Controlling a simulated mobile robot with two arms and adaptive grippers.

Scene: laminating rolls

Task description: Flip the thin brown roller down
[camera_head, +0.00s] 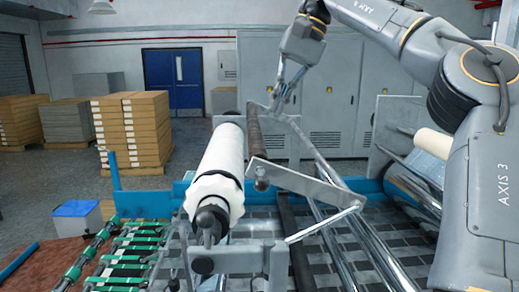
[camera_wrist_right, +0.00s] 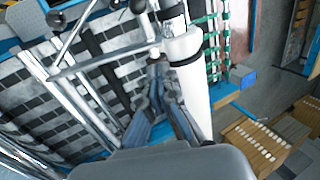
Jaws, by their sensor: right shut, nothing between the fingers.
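The thin brown roller (camera_head: 254,148) is dark and sits raised in the head view, just right of the thick white roll (camera_head: 221,160). Its near end meets a grey metal bracket arm (camera_head: 302,184). My right gripper (camera_head: 277,101) is shut and empty, pointing down near the far end of the brown roller, slightly to its right. I cannot tell whether it touches the roller. In the right wrist view its fingers (camera_wrist_right: 159,75) are close together beside the white roll (camera_wrist_right: 190,75). I cannot clearly make out the brown roller there. My left gripper is out of view.
Shiny metal bars (camera_head: 375,245) and a blue machine beam (camera_head: 150,204) lie around the rollers. A belt section with green clips (camera_head: 137,250) is at the lower left. Stacked boxes (camera_head: 132,130) stand behind on the left, and grey cabinets (camera_head: 335,95) line the back.

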